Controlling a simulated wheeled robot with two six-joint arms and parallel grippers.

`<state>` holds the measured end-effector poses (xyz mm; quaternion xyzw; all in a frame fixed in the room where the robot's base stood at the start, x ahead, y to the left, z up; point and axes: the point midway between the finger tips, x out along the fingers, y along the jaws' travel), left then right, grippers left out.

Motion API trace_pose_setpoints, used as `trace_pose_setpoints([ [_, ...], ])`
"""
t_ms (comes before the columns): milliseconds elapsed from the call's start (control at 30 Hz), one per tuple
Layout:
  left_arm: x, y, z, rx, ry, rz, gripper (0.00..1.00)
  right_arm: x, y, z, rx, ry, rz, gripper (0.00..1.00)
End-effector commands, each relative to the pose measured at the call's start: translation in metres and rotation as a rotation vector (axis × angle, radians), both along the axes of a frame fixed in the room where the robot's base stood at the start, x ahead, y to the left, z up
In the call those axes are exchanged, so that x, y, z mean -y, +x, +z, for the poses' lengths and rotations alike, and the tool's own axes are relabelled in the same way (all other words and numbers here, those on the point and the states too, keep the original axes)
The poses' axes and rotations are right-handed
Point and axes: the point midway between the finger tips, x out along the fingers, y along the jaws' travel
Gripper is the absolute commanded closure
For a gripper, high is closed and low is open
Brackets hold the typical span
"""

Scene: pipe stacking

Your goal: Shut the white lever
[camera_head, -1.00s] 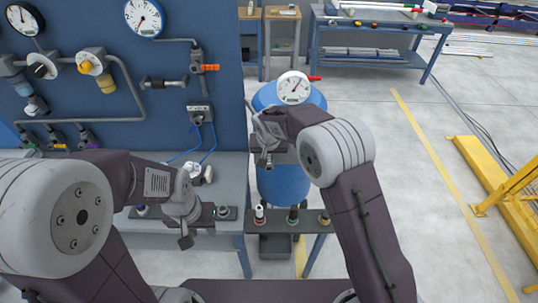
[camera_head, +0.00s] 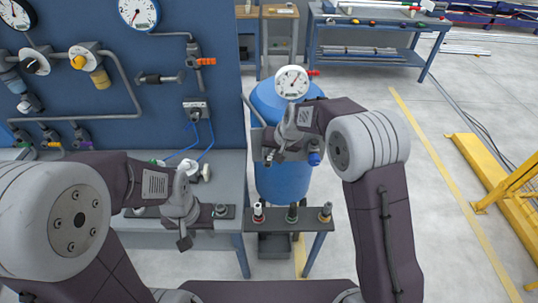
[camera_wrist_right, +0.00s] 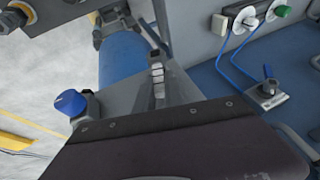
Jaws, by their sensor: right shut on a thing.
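A white part (camera_head: 205,173) stands on the bench beside my left arm. White parts also show in the right wrist view (camera_wrist_right: 221,25); I cannot tell which is the lever. My left gripper (camera_head: 184,222) hangs low over the bench's front edge; its fingers are too small to read. My right gripper (camera_head: 285,147) is in front of the blue tank, above the small stand. It is shut on what looks like a grey part with a blue cap (camera_head: 314,158), which shows also in the right wrist view (camera_wrist_right: 71,103). The grip itself is partly hidden.
The blue tank (camera_head: 283,185) carries a gauge (camera_head: 291,82). Several capped fittings stand on a small dark stand (camera_head: 275,226). A blue panel (camera_head: 150,110) with valves and gauges rises behind the bench (camera_head: 232,170).

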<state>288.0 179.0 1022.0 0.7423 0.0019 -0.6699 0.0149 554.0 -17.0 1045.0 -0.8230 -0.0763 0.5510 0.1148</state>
Motion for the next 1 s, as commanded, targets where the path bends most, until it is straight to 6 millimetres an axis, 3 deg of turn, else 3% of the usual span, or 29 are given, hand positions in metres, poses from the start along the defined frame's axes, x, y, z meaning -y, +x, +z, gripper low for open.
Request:
trace_pose_setpoints([
  [33,0.000,0.000,-0.025,0.000,0.000,0.000,0.64,0.004,0.001,-0.013,0.004,0.037,-0.007,1.00],
  [100,0.000,0.000,-0.043,-0.001,0.000,0.000,0.64,0.007,0.001,-0.015,0.005,0.088,-0.007,1.00],
  [400,0.000,0.000,-0.101,-0.001,0.000,0.000,0.64,0.016,0.001,-0.016,0.003,0.261,-0.001,1.00],
  [633,0.000,0.000,-0.118,0.000,0.000,0.000,0.64,0.019,0.000,-0.014,-0.001,0.326,0.000,1.00],
  [1000,0.000,0.000,-0.120,0.000,0.000,0.000,0.64,0.019,-0.001,-0.011,-0.004,0.343,0.002,1.00],
])
